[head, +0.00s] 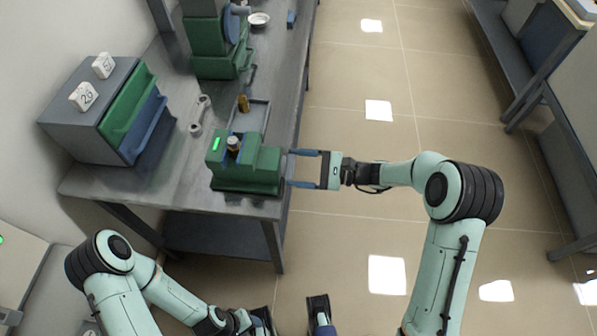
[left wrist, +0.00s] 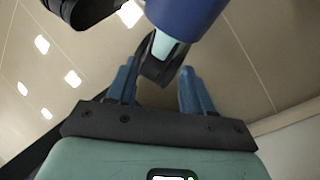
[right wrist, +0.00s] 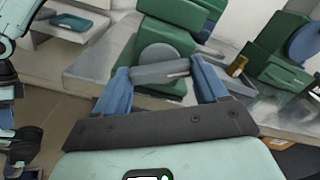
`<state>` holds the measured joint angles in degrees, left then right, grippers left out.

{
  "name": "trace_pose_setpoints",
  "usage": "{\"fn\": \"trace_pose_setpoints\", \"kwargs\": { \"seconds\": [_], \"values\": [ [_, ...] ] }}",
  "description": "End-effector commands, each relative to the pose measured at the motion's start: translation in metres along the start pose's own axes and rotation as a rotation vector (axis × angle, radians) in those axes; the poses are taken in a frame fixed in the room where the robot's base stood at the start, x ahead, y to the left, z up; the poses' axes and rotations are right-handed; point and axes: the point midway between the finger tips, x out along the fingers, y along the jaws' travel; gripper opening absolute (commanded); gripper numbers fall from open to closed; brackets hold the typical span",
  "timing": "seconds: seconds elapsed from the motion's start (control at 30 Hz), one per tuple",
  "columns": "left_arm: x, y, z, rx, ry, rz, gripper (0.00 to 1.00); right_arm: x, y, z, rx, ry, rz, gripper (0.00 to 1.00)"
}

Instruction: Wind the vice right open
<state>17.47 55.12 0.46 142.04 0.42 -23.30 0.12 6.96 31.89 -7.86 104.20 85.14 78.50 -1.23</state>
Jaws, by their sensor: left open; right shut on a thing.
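The green vice (head: 262,172) stands at the front right corner of the grey bench, with a lit green strip on its left part. A brass piece with a grey top (head: 233,143) stands upright at its blue jaws; how wide the jaw gap is I cannot tell. My right gripper (head: 290,168) is at the vice's right end. In the right wrist view its blue fingers are shut on the grey handle bar (right wrist: 160,72), in front of the vice's round disc (right wrist: 161,56). My left gripper (left wrist: 158,75) is open and empty, low and away from the bench.
Behind the vice, a grey tray (head: 258,113) has a brass cylinder (head: 243,103) by it. A wrench (head: 200,115) lies to the left, beside a grey drawer unit (head: 75,125) with green and blue drawers. A green machine (head: 208,35) stands further back.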

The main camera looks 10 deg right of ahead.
Motion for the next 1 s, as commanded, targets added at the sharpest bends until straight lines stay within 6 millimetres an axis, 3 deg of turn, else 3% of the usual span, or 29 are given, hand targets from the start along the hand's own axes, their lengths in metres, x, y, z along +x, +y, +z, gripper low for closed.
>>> {"fn": "trace_pose_setpoints", "kwargs": {
  "seconds": [0.3, 0.93, 0.97, 1.0],
  "values": [
    [0.02, -0.003, -0.013, 0.004, 0.033, 0.008, 0.51, -0.001, 0.001, -0.002, -0.173, 0.001, -0.002, 0.42],
    [0.024, -0.003, -0.016, 0.005, 0.044, 0.01, 0.51, -0.001, 0.0, -0.001, -0.23, 0.002, -0.001, 0.42],
    [0.024, -0.003, -0.016, 0.005, 0.044, 0.01, 0.51, -0.001, 0.0, -0.001, -0.23, 0.002, -0.001, 0.76],
    [0.024, -0.003, -0.016, 0.005, 0.044, 0.01, 0.51, -0.001, 0.0, -0.001, -0.23, 0.002, -0.001, 0.89]
  ]
}}
